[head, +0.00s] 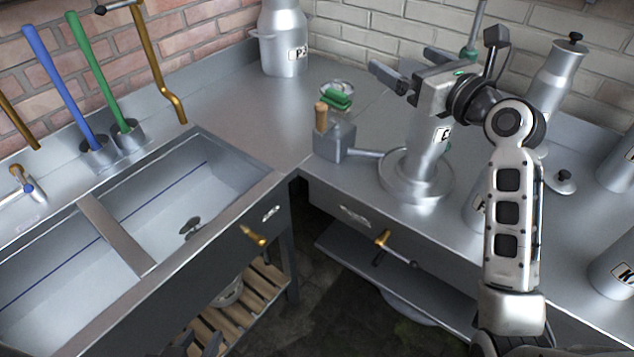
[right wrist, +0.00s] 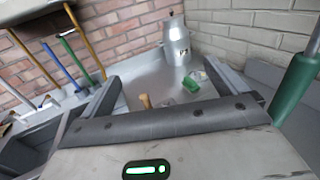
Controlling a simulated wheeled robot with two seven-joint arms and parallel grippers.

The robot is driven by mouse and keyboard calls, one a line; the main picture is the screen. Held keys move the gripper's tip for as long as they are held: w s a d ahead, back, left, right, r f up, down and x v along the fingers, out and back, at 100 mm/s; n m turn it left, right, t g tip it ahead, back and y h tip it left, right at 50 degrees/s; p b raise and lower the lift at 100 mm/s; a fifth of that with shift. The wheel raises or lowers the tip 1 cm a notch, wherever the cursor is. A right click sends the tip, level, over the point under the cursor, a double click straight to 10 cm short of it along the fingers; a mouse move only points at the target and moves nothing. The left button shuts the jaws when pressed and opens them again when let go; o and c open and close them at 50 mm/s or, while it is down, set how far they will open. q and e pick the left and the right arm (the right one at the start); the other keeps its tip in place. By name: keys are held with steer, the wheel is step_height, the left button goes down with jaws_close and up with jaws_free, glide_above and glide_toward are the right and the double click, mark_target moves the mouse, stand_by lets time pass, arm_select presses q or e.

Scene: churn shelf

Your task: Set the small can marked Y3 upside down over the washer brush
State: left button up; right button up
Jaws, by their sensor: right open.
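My right gripper (head: 388,75) is open and empty, its jaws pointing left above the right-hand counter; they also frame the lower wrist view (right wrist: 180,105). Below and behind it, a grey metal can-like body (head: 428,150) with a partly hidden label stands on the washer's round base (head: 415,190). I cannot read that label as Y3. No washer brush shows clearly; any brush there is hidden. A pipe joins the base to a grey block (head: 333,143) with a wooden handle. Dark shapes at the bottom edge may be my left gripper (head: 197,346), barely showing.
A large churn (head: 284,45) stands in the back corner near a green brush (head: 337,99) on a dish. Another lidded churn (head: 555,80), a loose lid (head: 562,182) and further cans crowd the right counter. A double sink (head: 130,235) lies left. The corner counter has free room.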

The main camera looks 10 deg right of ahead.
steer(key=s+a+f+n+g+y, duration=0.3)
steer(key=s+a+f+y, duration=0.1)
steer(key=s+a, duration=0.3)
steer(key=s+a+f+n+g+y, duration=0.3)
steer(key=s+a+f+n+y, duration=0.1)
steer(key=a, duration=0.7)
step_height(320, 180, down, 2)
steer(key=s+y, duration=0.1)
steer(key=s, duration=0.1)
steer(key=shift+s+a, duration=0.15)
steer(key=shift+s, duration=0.25)
